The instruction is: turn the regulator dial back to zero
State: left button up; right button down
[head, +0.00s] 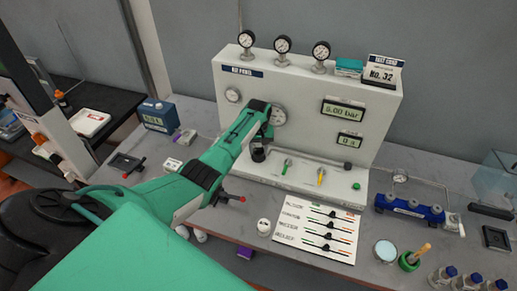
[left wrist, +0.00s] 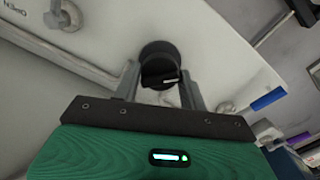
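The regulator dial is a round black knob (left wrist: 160,60) with a pale mark, on the pale panel in the left wrist view. In the head view a dark knob (head: 258,154) shows just below my left gripper (head: 263,137). In the left wrist view the two fingers of my left gripper (left wrist: 161,85) stand on both sides of the knob and appear to touch it, so it looks shut on the dial. A green display (head: 343,112) reads a pressure in bar, its first digit unclear. My right gripper is not in view.
Several round gauges (head: 283,45) stand on top of the panel. Green and yellow small valves (head: 320,177) sit on its base, right of my gripper. A white card with sliders (head: 318,228) lies in front. A blue manifold (head: 408,208) and bottles (head: 441,277) are at the right.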

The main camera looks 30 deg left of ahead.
aim_at(258, 149)
pick_arm(q)
jog(key=o, duration=0.3)
jog(key=shift+o, duration=0.2)
notch_tip(258, 149, up, 14)
jog(key=b, duration=0.4)
jog(key=shift+f, duration=0.1)
dwell(0.3)
